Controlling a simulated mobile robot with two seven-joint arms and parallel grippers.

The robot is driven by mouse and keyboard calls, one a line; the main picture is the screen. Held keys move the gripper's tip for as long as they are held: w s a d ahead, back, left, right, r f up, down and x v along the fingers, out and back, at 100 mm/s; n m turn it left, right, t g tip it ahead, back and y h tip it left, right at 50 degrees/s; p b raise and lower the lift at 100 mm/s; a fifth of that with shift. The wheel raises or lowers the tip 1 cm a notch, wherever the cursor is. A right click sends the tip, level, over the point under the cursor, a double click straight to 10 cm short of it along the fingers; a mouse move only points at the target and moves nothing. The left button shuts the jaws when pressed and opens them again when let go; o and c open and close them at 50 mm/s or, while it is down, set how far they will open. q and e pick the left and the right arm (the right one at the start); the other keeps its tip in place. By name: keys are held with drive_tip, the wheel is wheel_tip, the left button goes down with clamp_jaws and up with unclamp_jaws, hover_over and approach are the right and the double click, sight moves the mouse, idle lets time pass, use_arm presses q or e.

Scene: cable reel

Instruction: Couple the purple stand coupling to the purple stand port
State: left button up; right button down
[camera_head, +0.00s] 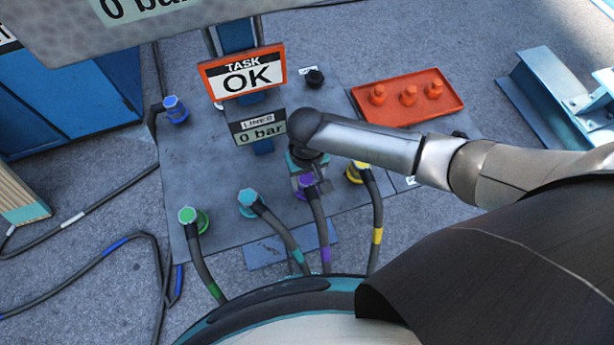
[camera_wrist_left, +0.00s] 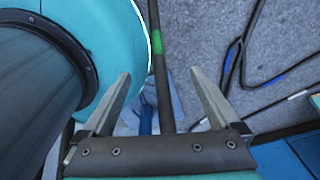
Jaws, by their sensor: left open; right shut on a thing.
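The purple coupling (camera_head: 307,181) is at the end of a dark cable with a purple band (camera_head: 326,254), in the front row of the floor plate. My right gripper (camera_head: 306,168) is shut on it from above, partly hidden by its own wrist. Purple shows low at the coupling, where the purple port would be, but the gripper and coupling hide the port, so I cannot tell how fully they are joined. My left gripper (camera_wrist_left: 160,82) is open in the left wrist view, with a dark green-banded cable (camera_wrist_left: 160,75) visible between its fingers, apparently beyond them.
Green (camera_head: 188,216), cyan (camera_head: 248,198) and yellow (camera_head: 358,168) couplings stand beside the purple one. A blue one (camera_head: 175,108) is farther left. A red tray (camera_head: 400,97) with red caps is behind right. A sign (camera_head: 243,73) reads "TASK OK"; another (camera_head: 258,128) reads "0 bar".

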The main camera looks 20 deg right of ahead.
drive_tip(key=shift+c, duration=0.6)
unclamp_jaws()
drive_tip(key=shift+r, duration=0.1)
wheel_tip(320, 180, up, 15)
drive_tip(key=p, duration=0.6)
